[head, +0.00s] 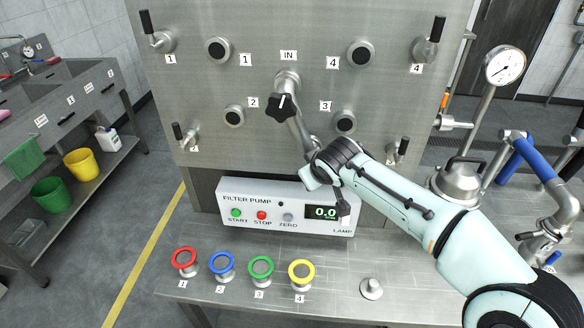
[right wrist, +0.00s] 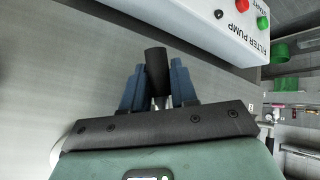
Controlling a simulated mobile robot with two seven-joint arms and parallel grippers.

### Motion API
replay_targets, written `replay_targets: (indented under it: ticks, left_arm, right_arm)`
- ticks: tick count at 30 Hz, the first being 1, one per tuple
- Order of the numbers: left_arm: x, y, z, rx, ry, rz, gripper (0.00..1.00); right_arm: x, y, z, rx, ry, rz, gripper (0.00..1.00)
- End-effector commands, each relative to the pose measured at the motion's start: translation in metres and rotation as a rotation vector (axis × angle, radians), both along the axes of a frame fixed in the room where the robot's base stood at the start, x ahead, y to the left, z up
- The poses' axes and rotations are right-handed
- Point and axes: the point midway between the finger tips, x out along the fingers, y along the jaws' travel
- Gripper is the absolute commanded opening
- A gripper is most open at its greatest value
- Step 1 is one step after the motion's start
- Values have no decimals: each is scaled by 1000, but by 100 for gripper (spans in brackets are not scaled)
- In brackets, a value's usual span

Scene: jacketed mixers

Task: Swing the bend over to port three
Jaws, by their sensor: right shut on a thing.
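The steel bend (head: 295,122) hangs from the IN fitting (head: 288,78) on the panel and slants down and slightly right, with a black star knob (head: 281,107) near its top. Its lower end is hidden behind my right gripper (head: 316,160). Port three (head: 345,122), a dark round opening, is up and right of that gripper; port two (head: 234,115) is to the left. In the right wrist view my right gripper (right wrist: 156,92) is shut on a black handle (right wrist: 156,70), apparently the bend's. My left gripper is not in view.
The filter pump box (head: 280,206) stands just below the gripper and reads 0.0. Red, blue, green and yellow rings (head: 301,270) stand on the bench (head: 340,290).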

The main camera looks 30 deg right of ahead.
Motion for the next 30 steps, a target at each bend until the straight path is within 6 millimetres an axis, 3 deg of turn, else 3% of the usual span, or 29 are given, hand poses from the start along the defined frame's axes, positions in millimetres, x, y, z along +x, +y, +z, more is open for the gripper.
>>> replay_targets:
  ticks: [6, 15, 30]
  left_arm:
    - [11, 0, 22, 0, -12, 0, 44]
    - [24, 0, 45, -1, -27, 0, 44]
    - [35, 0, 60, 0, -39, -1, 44]
  right_arm:
    - [-21, -32, 22, -168, 115, -4, 0]
    - [-41, -62, 51, -362, 243, -4, 0]
    - [-53, -80, 74, -497, 334, -4, 0]
